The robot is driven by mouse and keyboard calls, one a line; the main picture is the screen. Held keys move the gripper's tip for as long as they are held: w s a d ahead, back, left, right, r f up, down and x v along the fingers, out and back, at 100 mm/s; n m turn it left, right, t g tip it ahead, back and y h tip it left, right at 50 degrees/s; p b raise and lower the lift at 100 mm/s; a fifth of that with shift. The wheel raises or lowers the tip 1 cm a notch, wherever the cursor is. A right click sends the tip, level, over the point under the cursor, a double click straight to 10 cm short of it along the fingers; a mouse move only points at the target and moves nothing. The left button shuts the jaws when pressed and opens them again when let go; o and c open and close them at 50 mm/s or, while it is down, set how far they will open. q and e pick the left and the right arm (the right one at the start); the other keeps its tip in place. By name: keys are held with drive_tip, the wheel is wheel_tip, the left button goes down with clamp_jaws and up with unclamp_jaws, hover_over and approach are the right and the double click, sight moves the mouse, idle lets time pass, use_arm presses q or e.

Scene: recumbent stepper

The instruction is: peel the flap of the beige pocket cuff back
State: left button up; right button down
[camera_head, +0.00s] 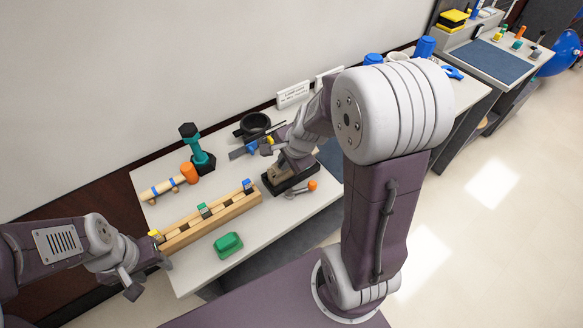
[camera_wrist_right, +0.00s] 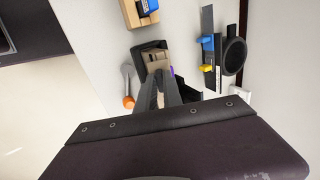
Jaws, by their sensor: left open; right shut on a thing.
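The beige pocket cuff (camera_head: 276,174) sits on a black base (camera_head: 290,187) at the right part of the table, and it also shows in the right wrist view (camera_wrist_right: 154,61). My right gripper (camera_wrist_right: 160,75) reaches down onto the cuff with its fingers close together, shut on the cuff's flap as far as I can tell. The fingers hide part of the cuff, and how far the flap is lifted cannot be seen. My left gripper (camera_head: 150,277) is open and empty at the table's left front corner, away from the cuff.
A long wooden rack (camera_head: 210,220) with coloured blocks and a green block (camera_head: 228,244) lie left of the cuff. An orange-ended tool (camera_head: 312,186) lies close on its right.

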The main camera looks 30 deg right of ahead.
sight(173, 282)
use_arm(q)
wheel_tip(173, 282, down, 2)
drive_tip(key=shift+f+b, duration=0.15)
drive_tip(key=shift+b, duration=0.5)
use_arm(e)
drive_tip(key=shift+s+t, duration=0.2)
drive_tip(key=shift+t, duration=0.1)
use_arm(q)
wheel_tip(173, 282, down, 7)
drive_tip(key=b, duration=0.7)
drive_tip(key=shift+f, duration=0.2)
use_arm(e)
drive_tip(key=shift+s+d+f+t, duration=0.1)
drive_tip(key=shift+s+f+t, duration=0.2)
drive_tip(key=shift+s+t, duration=0.45)
drive_tip(key=shift+w, duration=0.15)
